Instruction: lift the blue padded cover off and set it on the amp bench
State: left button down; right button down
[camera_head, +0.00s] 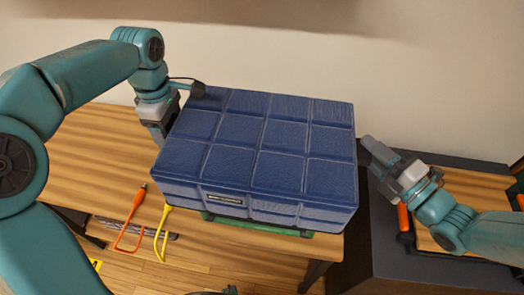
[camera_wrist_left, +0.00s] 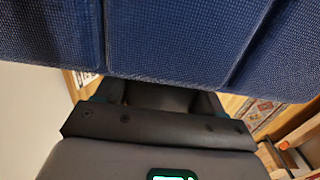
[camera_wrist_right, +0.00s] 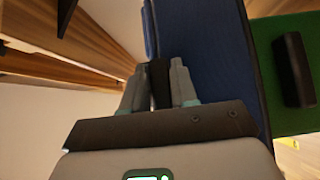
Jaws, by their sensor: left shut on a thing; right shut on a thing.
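The blue padded cover (camera_head: 262,145) is a quilted box shape with a small label on its front, over the wooden table in the head view. A green thing (camera_head: 262,229) shows below its front edge; how far the cover stands above it I cannot tell. My left gripper (camera_head: 160,132) is at the cover's left side; its fingertips are largely hidden by the cover (camera_wrist_left: 165,40) in the left wrist view. My right gripper (camera_head: 372,150) is at the right side. In the right wrist view its fingers (camera_wrist_right: 158,88) are shut on a dark handle-like piece beside the cover (camera_wrist_right: 210,60).
The wooden table (camera_head: 95,150) has free room at left. A dark bench (camera_head: 400,265) stands at right. A black handle (camera_wrist_right: 294,70) sits on a green surface (camera_wrist_right: 275,30).

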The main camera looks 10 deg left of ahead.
pick_arm(q)
jog(key=shift+a+r, duration=0.1)
jog(key=shift+r, duration=0.15)
notch_tip(320, 180, up, 14)
jog(key=p, duration=1.4)
jog(key=shift+r+p, duration=0.25)
jog(key=shift+p, duration=0.15)
jog(key=shift+f, duration=0.1)
